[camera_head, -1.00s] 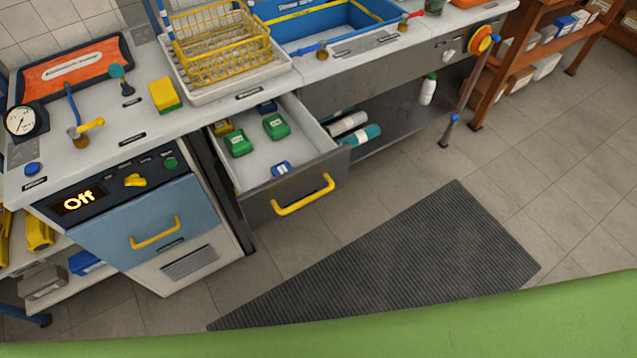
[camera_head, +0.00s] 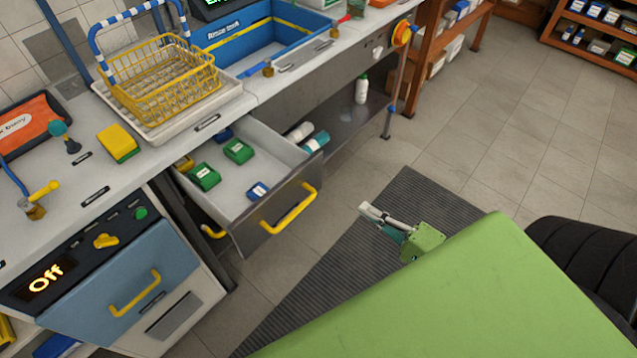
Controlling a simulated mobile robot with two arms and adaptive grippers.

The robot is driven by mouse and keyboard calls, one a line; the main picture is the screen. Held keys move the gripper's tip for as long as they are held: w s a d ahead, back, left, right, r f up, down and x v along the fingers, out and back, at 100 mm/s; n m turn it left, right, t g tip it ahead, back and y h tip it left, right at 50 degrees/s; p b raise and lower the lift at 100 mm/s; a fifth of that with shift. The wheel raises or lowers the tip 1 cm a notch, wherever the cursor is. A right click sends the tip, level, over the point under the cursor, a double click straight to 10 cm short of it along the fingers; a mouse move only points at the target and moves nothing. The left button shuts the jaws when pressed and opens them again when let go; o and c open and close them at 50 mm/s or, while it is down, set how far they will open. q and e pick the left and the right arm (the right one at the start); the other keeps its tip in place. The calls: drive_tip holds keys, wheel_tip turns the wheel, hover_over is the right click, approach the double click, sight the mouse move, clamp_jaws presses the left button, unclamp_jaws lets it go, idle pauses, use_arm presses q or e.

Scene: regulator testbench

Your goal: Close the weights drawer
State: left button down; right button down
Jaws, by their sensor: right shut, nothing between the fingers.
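The weights drawer (camera_head: 251,236) is pulled out from under the counter. It has a grey front with a yellow handle (camera_head: 289,209). Inside it lie green weights (camera_head: 238,151), a yellow one (camera_head: 184,163) and blue ones (camera_head: 258,190). My right gripper (camera_head: 372,212) is to the right of the drawer front, above the dark floor mat, shut and empty. It is apart from the handle. My left gripper is not in view.
A blue-fronted appliance (camera_head: 150,262) reading "Off" stands left of the drawer. A yellow wire basket (camera_head: 160,75) and a blue sink (camera_head: 262,40) are on the counter. A dark ribbed mat (camera_head: 318,277) covers the floor in front. Tiled floor (camera_head: 540,130) is open on the right.

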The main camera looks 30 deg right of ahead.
sight(317, 176)
drive_tip(key=x, duration=1.2)
drive_tip(key=shift+d+f+p, duration=0.1)
drive_tip(key=shift+p, duration=0.25)
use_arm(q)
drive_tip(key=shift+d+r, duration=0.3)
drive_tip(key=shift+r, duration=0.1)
use_arm(e)
drive_tip(key=shift+w+a, duration=0.3)
drive_tip(key=shift+w, duration=0.35)
drive_tip(key=shift+w, duration=0.1)
